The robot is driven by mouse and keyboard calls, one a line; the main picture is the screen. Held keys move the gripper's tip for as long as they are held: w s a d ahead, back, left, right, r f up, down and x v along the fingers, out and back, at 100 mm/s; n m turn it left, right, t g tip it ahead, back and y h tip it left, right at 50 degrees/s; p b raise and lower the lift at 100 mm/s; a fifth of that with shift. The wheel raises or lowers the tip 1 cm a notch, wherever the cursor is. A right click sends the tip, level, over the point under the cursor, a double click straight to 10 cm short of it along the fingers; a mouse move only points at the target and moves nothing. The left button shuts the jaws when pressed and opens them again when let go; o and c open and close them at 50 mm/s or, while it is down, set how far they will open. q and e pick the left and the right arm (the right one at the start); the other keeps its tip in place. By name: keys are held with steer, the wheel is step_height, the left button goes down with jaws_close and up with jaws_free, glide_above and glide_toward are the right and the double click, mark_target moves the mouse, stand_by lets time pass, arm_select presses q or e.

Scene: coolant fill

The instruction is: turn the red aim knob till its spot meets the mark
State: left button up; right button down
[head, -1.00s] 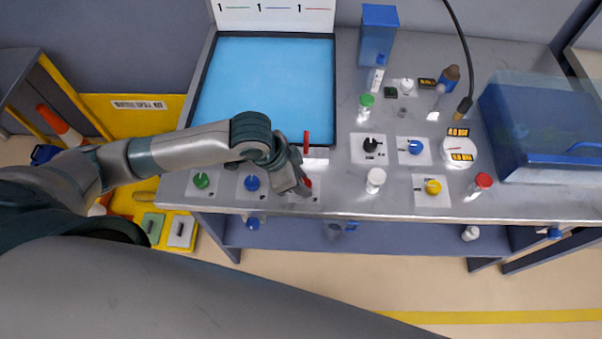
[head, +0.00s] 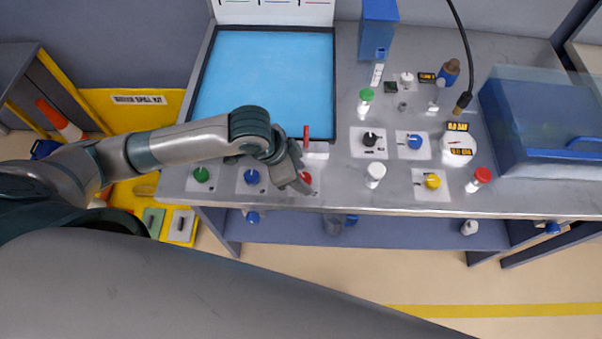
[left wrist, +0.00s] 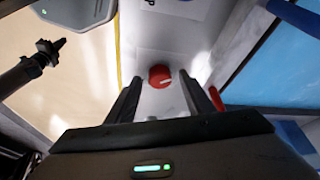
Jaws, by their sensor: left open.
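The red aim knob (head: 306,177) is on a pale plate near the bench's front edge, partly hidden by my left gripper in the head view. In the left wrist view the red knob (left wrist: 160,76) shows a white pointer line on its top. My left gripper (head: 300,186) is at the knob from above. In the left wrist view my left gripper (left wrist: 160,82) is open, one finger on each side of the knob, with visible gaps. I cannot make out the spot or its mark.
A red upright piece (head: 306,133) stands close behind the gripper, by the blue panel (head: 270,85). Blue (head: 252,176) and green (head: 203,174) knobs are to the left. A white bottle (head: 375,171) and a yellow knob (head: 432,181) are to the right.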

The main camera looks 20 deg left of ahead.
arm_select(q)
steer(key=p+v, duration=0.6)
steer(key=v, duration=1.1)
stand_by(0.5)
